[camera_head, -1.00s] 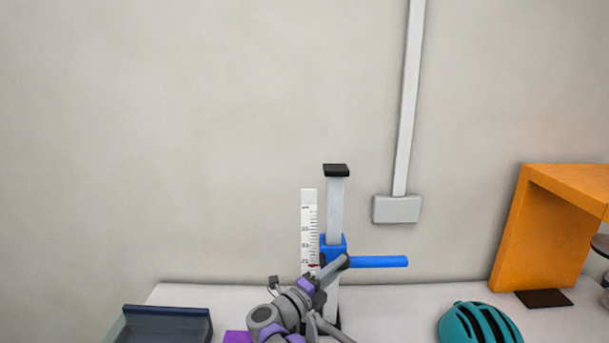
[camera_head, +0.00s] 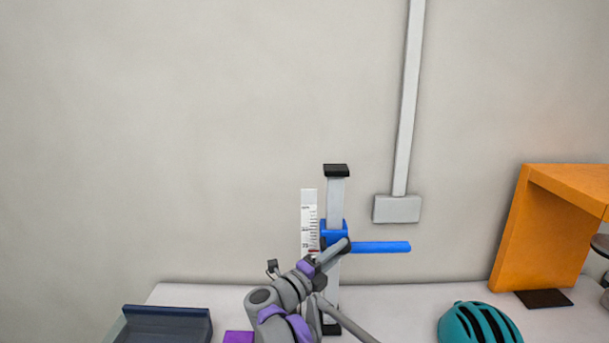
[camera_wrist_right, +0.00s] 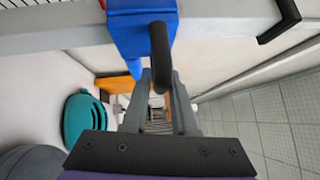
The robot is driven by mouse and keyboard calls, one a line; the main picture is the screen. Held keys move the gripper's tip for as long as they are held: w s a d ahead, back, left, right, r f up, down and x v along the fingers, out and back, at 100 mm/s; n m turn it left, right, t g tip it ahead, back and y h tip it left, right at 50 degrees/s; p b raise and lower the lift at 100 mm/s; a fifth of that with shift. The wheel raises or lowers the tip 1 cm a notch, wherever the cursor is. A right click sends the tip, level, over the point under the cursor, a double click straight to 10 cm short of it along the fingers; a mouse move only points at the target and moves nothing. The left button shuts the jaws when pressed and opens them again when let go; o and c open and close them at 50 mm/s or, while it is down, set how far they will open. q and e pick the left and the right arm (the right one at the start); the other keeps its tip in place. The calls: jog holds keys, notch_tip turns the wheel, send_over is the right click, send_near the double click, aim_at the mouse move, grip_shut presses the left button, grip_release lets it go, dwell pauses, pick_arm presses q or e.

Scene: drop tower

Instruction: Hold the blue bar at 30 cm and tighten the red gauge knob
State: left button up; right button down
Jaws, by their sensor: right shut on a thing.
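The blue bar (camera_head: 380,247) sticks out to the right from a blue carriage (camera_head: 325,229) on an upright grey post (camera_head: 335,205). In the right wrist view the blue carriage (camera_wrist_right: 140,28) carries a black handle (camera_wrist_right: 159,55), and the bar (camera_wrist_right: 135,68) points away behind it. My right gripper (camera_head: 343,246) is shut on this black handle, in front of the carriage; its fingers (camera_wrist_right: 160,95) lie either side of it in the right wrist view. A white scale (camera_head: 308,215) stands left of the post. A small red mark (camera_head: 313,252) shows at the scale; its shape is unclear. My left gripper is out of view.
A teal helmet (camera_head: 477,324) lies on the pale table at the right, before an orange stand (camera_head: 515,230). A dark blue tray (camera_head: 165,322) is at the left, and a purple thing (camera_head: 239,337) lies at the front edge. The wall is close behind.

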dwell(0.4)
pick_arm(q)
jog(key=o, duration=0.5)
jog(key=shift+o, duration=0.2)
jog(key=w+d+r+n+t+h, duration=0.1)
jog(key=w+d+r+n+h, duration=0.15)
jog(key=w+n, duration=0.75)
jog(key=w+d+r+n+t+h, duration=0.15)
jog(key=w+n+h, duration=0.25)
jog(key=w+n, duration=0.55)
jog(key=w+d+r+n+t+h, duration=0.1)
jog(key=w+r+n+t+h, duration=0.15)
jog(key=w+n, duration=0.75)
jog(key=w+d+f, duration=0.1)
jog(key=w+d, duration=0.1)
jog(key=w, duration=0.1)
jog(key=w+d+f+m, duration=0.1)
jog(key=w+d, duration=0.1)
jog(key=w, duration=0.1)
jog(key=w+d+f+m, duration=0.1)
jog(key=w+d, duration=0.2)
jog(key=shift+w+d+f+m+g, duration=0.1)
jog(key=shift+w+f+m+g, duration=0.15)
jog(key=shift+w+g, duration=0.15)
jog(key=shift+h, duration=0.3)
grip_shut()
